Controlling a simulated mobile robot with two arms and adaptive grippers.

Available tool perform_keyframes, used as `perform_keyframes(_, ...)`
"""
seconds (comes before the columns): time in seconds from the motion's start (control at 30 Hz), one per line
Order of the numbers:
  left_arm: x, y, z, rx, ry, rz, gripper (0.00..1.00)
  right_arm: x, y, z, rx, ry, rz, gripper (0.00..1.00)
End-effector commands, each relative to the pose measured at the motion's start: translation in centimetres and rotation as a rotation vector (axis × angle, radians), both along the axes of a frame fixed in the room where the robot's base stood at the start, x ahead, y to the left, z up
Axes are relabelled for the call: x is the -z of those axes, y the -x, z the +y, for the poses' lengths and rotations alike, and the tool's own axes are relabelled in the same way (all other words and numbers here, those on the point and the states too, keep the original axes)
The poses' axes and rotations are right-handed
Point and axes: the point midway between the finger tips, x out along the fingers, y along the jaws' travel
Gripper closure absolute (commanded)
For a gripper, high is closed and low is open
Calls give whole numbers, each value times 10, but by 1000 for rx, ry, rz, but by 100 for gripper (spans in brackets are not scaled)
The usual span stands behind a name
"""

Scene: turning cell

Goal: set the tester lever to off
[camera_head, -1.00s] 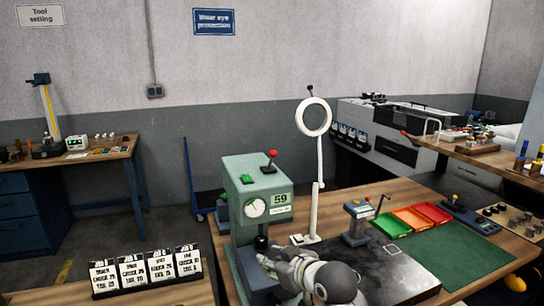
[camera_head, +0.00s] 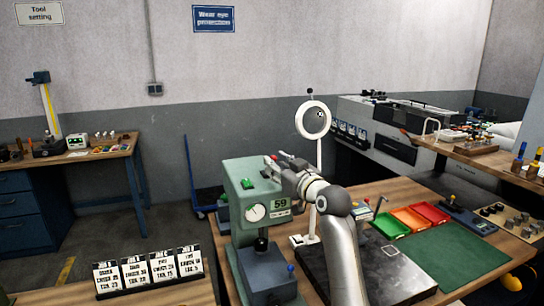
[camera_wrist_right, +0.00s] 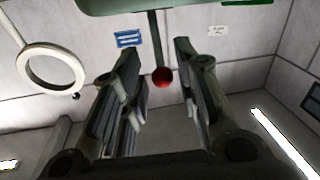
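The green tester (camera_head: 238,205) stands on the bench, with a round dial and a "59" display on its front. Its lever has a red ball knob (camera_head: 272,158) at the top, partly covered by my right gripper (camera_head: 280,160) in the head view. In the right wrist view, the red knob (camera_wrist_right: 162,77) on its dark rod (camera_wrist_right: 154,40) sits between the two spread fingers of the right gripper (camera_wrist_right: 158,65), with space visible on both sides. The right gripper is open. My left gripper is not in view.
A ring magnifier (camera_head: 313,119) on a white stand rises just behind my right arm. Green, orange and red trays (camera_head: 408,219) lie to the right. Black-based cards (camera_head: 148,270) stand at the front left. A dark plate (camera_head: 400,275) lies under my arm.

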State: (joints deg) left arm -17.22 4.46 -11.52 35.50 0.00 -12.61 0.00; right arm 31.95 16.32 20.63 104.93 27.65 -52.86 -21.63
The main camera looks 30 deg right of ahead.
Motion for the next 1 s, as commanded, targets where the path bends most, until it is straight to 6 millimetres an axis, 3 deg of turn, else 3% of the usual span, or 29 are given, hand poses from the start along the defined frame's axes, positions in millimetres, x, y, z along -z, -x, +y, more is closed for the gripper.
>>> perform_keyframes(0.3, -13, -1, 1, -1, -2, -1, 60, -1, -29, -2, -1, -1, 1, 71)
perform_keyframes(0.67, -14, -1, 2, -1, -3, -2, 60, 1, -32, -2, 0, 1, 1, 71)
perform_keyframes(0.9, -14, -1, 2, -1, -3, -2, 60, 1, -32, -2, 0, 1, 1, 100)
perform_keyframes(1.0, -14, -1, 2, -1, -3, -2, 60, 1, -32, -2, -1, 1, 1, 100)
